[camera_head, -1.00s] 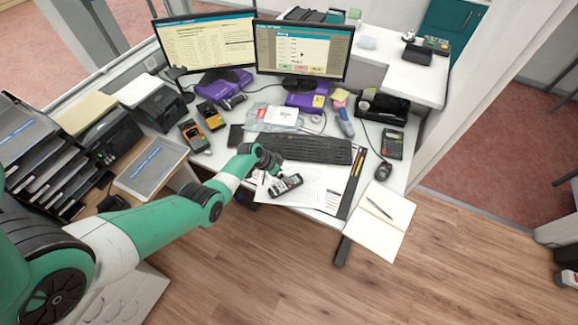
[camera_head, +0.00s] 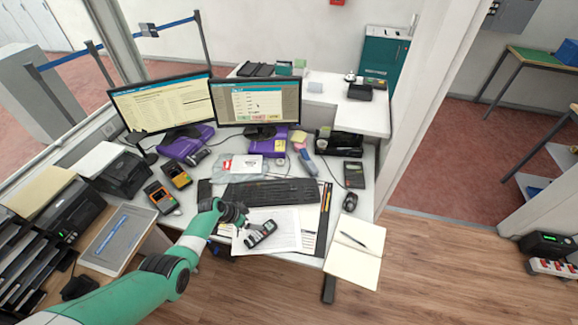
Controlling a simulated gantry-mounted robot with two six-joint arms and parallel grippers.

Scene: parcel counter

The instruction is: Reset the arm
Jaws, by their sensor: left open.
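My left arm comes in from the lower left, and its gripper (camera_head: 240,235) is over the white papers (camera_head: 283,228) at the front of the desk. The gripper is open, with its small fingers pointing down at the papers. My right gripper is not in view.
A black keyboard (camera_head: 271,192) lies behind the papers, with two monitors (camera_head: 257,103) further back. An open notebook (camera_head: 352,250) with a pen is at the right front. A mouse (camera_head: 350,202) and calculator (camera_head: 355,175) lie right.

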